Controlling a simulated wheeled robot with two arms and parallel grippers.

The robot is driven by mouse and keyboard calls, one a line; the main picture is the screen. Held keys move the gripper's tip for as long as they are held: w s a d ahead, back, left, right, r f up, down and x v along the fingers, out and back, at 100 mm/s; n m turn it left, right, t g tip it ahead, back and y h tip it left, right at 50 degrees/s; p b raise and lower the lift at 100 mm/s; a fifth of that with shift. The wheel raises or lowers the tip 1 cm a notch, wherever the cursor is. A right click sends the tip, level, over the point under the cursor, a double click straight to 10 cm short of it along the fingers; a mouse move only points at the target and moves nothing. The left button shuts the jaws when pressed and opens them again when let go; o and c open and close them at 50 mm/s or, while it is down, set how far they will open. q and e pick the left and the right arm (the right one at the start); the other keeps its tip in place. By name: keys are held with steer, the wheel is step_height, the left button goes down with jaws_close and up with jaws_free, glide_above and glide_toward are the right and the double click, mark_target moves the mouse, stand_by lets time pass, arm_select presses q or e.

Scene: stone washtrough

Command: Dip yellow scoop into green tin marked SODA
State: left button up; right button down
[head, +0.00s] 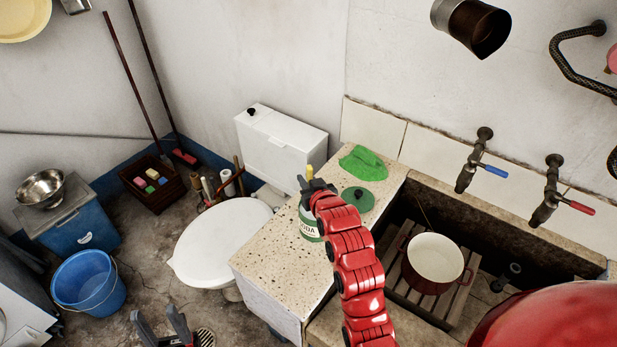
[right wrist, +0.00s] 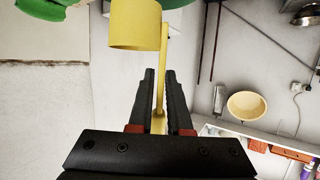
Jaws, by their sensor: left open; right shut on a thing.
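The green tin (head: 310,226) stands on the speckled counter, its label partly readable as "ODA"; my right gripper hides its top. My right gripper (head: 306,187) is over the tin, shut on the handle of the yellow scoop (head: 309,172). In the head view only a short yellow piece shows above the fingers. In the right wrist view, the scoop's cup (right wrist: 135,28) hangs beyond the fingertips (right wrist: 160,75), partly cut off by the frame; I cannot tell whether it enters the tin. My left gripper (head: 160,330) is open and empty, low over the floor.
A round green lid (head: 358,200) and a green cloth (head: 363,163) lie on the counter (head: 275,265) beside the tin. A toilet (head: 218,242) is left of the counter, a blue bucket (head: 90,282) further left.

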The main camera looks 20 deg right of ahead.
steer(key=f+b, duration=0.1)
steer(key=f, duration=0.2)
steer(key=f+b, duration=0.2)
steer(key=f, duration=0.1)
steer(key=f+b, duration=0.1)
steer(key=f, duration=0.1)
steer(key=shift+s+f, duration=0.35)
steer(key=shift+f, duration=0.05)
steer(key=shift+s+a+f, duration=0.1)
steer(key=shift+s+f, duration=0.05)
steer(key=shift+f, duration=0.35)
steer(key=shift+s+f+g+b, duration=0.15)
steer(key=shift+f+g+b, duration=0.15)
steer(key=shift+s+f, duration=0.1)
steer(key=shift+f, duration=0.2)
stand_by(0.6)
steer(key=shift+r, duration=0.1)
steer(key=shift+w+d+r+p, duration=0.15)
steer(key=shift+r+p, duration=0.35)
steer(key=shift+r, duration=1.7)
steer(key=shift+w+r+p, duration=0.25)
steer(key=shift+r+p, duration=0.25)
steer(key=shift+r, duration=1.75)
steer(key=shift+w+d+r+p, duration=0.15)
steer(key=shift+r+p, duration=0.35)
steer(key=shift+r, duration=1.7)
